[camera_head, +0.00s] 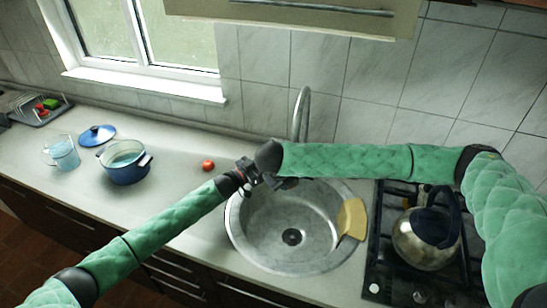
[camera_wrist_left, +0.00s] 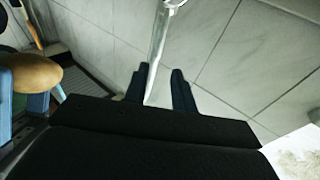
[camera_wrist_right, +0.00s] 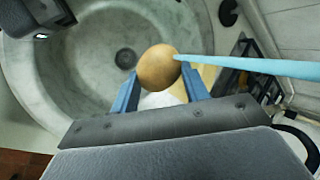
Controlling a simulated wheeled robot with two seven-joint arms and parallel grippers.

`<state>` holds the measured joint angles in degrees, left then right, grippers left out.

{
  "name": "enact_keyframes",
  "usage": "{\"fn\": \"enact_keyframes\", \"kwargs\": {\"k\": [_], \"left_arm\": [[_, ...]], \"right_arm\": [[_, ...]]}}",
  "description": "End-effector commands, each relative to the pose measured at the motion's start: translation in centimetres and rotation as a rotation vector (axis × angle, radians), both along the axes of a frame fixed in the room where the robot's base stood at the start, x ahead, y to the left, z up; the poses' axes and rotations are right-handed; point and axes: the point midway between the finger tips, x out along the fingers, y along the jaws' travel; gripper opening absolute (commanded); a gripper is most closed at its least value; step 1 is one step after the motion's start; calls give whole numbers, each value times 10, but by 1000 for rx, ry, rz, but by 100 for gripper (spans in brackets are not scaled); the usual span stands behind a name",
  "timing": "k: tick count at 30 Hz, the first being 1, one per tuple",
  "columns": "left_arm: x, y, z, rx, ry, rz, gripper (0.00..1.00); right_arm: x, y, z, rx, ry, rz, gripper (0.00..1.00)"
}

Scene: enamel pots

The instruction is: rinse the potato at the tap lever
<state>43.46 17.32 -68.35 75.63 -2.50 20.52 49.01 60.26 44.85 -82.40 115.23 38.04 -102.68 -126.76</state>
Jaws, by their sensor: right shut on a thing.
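My right gripper (camera_wrist_right: 160,92) is shut on the brown potato (camera_wrist_right: 157,66), held above the round sink basin (camera_wrist_right: 85,95). A pale blue water stream (camera_wrist_right: 250,66) reaches the potato. The potato also shows at the left of the left wrist view (camera_wrist_left: 36,73), between blue fingers. My left gripper (camera_wrist_left: 160,84) has its fingers apart, with the metal tap (camera_wrist_left: 157,48) seen between them; I cannot tell whether they touch it. In the head view both grippers meet at the sink's back-left rim, hiding the potato and the lever. The tap spout (camera_head: 299,112) rises behind my right arm.
A yellow cloth (camera_head: 351,218) lies on the sink's right rim. A kettle (camera_head: 425,240) stands on the stove at right. A red tomato (camera_head: 208,165), blue pot (camera_head: 125,165), lid (camera_head: 97,134) and glass jug (camera_head: 63,152) stand on the left counter. The front-left counter is clear.

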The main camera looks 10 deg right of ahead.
Motion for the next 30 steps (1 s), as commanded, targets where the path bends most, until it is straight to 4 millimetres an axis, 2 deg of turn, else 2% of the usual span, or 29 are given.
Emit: {"fn": "enact_keyframes", "kwargs": {"k": [13,14,18,19,23,30], "left_arm": [[-1,2,-1,0,0,0,26],[-1,2,-1,0,0,0,24],[-2,3,-1,9,-19,2,0],[-2,3,-1,13,-30,4,0],[-7,5,-4,54,-130,16,0],[-19,10,-7,183,-445,55,0]], "right_arm": [[0,0,0,0,0,0,22],[0,0,0,0,0,0,22],[0,0,0,0,0,0,22],[0,0,0,0,0,0,22],[0,0,0,0,0,0,22],[0,0,0,0,0,0,22]]}}
